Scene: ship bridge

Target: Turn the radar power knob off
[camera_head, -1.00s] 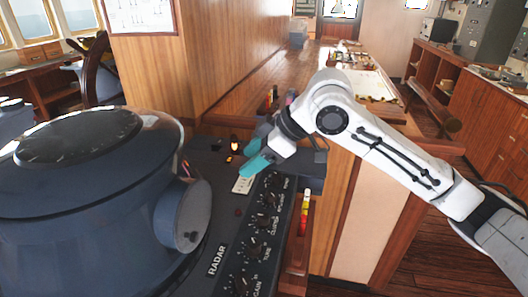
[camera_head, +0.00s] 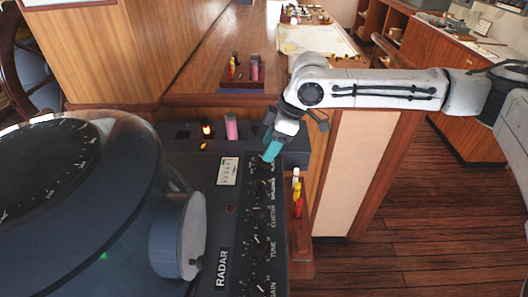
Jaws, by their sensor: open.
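The radar console has a dark grey panel (camera_head: 205,252) marked RADAR, with a column of black knobs along its right side. The knob at the far end (camera_head: 264,168) is partly hidden by my gripper, and its label is too small to read. Nearer knobs include one by the CLUTTER label (camera_head: 260,214) and one by TUNE (camera_head: 259,244). My gripper (camera_head: 272,151) has teal fingers pointing down at the far-end knob. It is open; I cannot tell whether the fingers touch the knob.
The big round radar housing (camera_head: 85,215) fills the left, with a grey disc (camera_head: 181,236) on its side. A pink cylinder (camera_head: 232,126) and a lit amber lamp (camera_head: 207,128) stand at the panel's back. Coloured markers (camera_head: 297,197) stand at its right edge. Floor at right is clear.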

